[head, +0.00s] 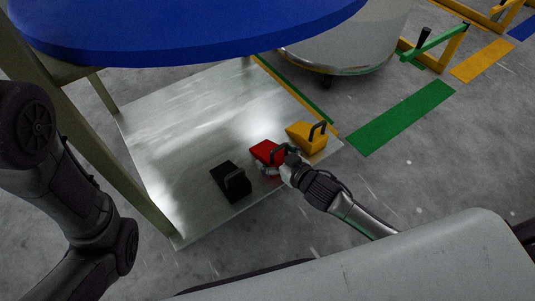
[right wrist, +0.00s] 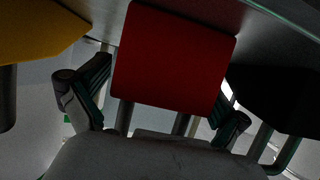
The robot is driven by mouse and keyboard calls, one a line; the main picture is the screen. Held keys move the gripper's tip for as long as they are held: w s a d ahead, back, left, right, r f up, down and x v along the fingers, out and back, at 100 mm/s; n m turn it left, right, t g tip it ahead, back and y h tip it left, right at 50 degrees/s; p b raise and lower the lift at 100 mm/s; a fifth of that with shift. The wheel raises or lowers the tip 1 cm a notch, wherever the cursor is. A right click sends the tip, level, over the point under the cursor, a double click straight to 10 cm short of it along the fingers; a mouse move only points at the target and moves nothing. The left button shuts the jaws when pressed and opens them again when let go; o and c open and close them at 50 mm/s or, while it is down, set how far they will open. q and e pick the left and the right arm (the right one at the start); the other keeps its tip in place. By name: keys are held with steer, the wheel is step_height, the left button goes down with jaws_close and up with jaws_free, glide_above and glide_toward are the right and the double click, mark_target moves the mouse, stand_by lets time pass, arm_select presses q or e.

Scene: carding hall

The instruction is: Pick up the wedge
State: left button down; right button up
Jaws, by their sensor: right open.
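Three wedges with bar handles stand in a row on a low metal shelf: a black wedge (head: 229,181), a red wedge (head: 264,152) and a yellow wedge (head: 306,137). My right gripper (head: 279,162) is at the red wedge's handle side. In the right wrist view the red wedge (right wrist: 176,58) fills the upper middle, and the right gripper's (right wrist: 158,108) open fingers stand on either side of its handle rods. I cannot tell whether they touch the handle. The yellow wedge (right wrist: 40,28) and the black wedge (right wrist: 275,95) flank it. My left gripper is out of view.
A blue round top (head: 190,40) overhangs the metal shelf (head: 170,125). A leg (head: 105,165) rises at the shelf's left. A shiny round drum (head: 350,45) stands behind. Green floor marking (head: 402,117) lies on open floor at the right.

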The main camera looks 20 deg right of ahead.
steer(key=shift+w+a, duration=0.1)
steer(key=shift+w, duration=0.15)
steer(key=shift+s, duration=0.1)
steer(key=c, duration=1.4)
steer(key=shift+c, duration=0.2)
steer(key=shift+r, duration=0.1)
